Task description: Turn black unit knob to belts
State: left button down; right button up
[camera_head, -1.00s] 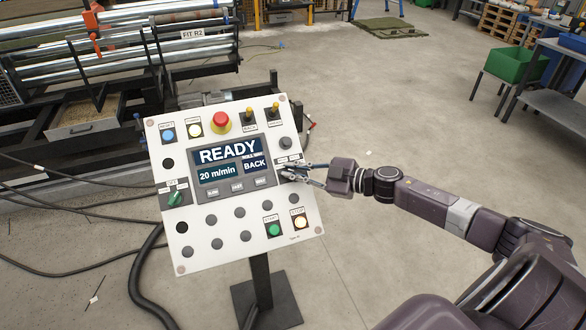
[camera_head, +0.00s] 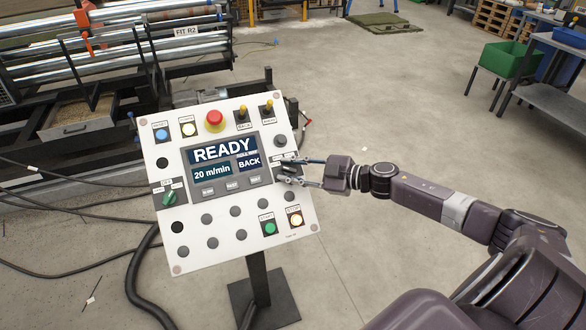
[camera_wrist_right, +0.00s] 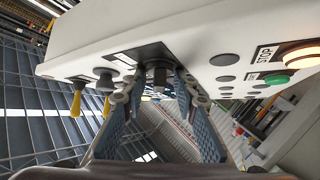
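The black unit knob (camera_wrist_right: 159,74) sticks out from a dark label plate on the right side of the white control panel (camera_head: 190,255). In the right wrist view it lies between my two fingertips, with gaps that look clear on both sides. My right gripper (camera_head: 283,171) is open at the panel's right edge, its fingers pointing at the knob; it also shows in the right wrist view (camera_wrist_right: 160,97). In the head view the fingers cover the knob and most of its label, so its setting cannot be read. My left gripper is not in view.
The panel's screen (camera_head: 225,150) reads READY, 20 m/min and BACK. A red stop button (camera_head: 214,119), yellow-tipped toggles (camera_head: 268,106), a green selector (camera_head: 170,198) and lit STOP button (camera_head: 296,220) surround it. Cables (camera_head: 132,280) lie left; floor behind my arm is open.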

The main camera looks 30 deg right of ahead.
jog(key=shift+s+d+r, duration=0.15)
jog(key=shift+s, duration=0.2)
jog(key=v, duration=1.1)
jog(key=shift+s+d, duration=0.1)
jog(key=shift+d, duration=0.1)
